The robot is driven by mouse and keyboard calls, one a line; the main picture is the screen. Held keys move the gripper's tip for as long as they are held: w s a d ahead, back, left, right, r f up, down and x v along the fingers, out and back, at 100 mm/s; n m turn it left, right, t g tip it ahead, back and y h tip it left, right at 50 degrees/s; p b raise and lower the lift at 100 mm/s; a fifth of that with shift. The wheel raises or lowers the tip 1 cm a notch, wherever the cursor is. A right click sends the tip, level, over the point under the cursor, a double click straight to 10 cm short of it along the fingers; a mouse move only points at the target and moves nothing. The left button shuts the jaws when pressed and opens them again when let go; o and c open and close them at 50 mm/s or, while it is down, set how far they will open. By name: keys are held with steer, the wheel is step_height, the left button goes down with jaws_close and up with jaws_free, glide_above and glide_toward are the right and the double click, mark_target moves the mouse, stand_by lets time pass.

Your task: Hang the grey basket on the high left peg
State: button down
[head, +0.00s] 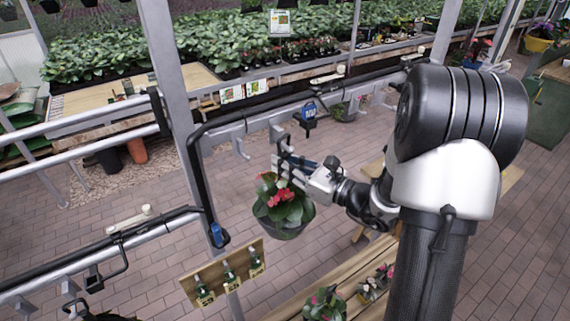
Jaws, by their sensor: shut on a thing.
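My gripper (284,168) is in the middle of the head view, reaching in from the right. It is shut on the grey basket (284,231), whose red-flowered, leafy plant hangs just below the fingers. The hanger itself is too small to make out clearly. The basket hangs about upright in the air, in front of and below the upper rail, apart from it. A pale peg (240,144) hangs under that rail to the upper left of my gripper and looks empty. I cannot tell for certain which peg is the high left one.
A grey post (190,130) stands left of the basket. A lower rail (75,260) with hooks is at left. A wooden board (224,272) with small bottles is below left. A wooden bench (335,285) with potted flowers is below. A blue-tagged device (309,112) hangs above my gripper.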

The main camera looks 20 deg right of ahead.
stand_by(0.4)
steer(key=shift+w+f+b, duration=0.1)
steer(key=shift+f+b, duration=0.45)
steer(key=shift+b, duration=0.1)
steer(key=c, duration=1.6)
jaws_free()
steer(key=shift+o, duration=0.3)
